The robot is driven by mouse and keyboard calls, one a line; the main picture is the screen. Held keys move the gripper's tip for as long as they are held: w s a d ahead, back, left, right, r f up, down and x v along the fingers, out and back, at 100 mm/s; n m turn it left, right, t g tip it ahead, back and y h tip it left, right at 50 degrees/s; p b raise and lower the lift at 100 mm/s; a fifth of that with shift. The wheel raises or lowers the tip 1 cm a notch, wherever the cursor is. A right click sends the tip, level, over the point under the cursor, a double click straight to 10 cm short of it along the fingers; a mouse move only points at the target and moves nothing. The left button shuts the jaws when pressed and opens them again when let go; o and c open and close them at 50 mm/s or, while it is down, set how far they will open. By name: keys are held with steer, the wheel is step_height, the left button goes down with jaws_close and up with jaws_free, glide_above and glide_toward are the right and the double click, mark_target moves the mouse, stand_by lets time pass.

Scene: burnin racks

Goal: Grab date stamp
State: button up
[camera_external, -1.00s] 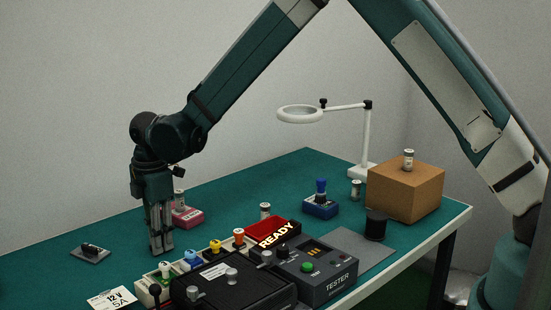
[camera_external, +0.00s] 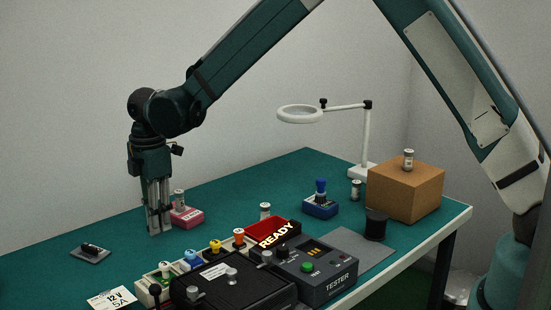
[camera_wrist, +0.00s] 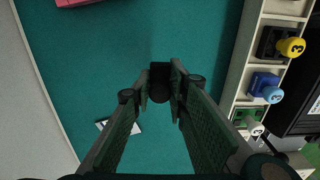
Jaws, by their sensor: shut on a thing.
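My gripper (camera_external: 158,230) points down over the left part of the green table, between the rack of stamps and the pink pad. In the wrist view my gripper (camera_wrist: 162,84) is shut on a small dark thing (camera_wrist: 160,92) at its fingertips. Most of this thing is hidden by the fingers, so I cannot tell for sure that it is the date stamp. In the outside view it hardly shows.
A grey plate with a black piece (camera_external: 91,248) lies left of my gripper. The pink pad (camera_external: 187,215) is close behind it. Stamps with coloured knobs (camera_external: 191,259) stand in a light rack in front, beside a black case (camera_external: 235,285) and the tester (camera_external: 315,268).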

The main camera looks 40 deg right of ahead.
steer(key=shift+r, duration=2.05)
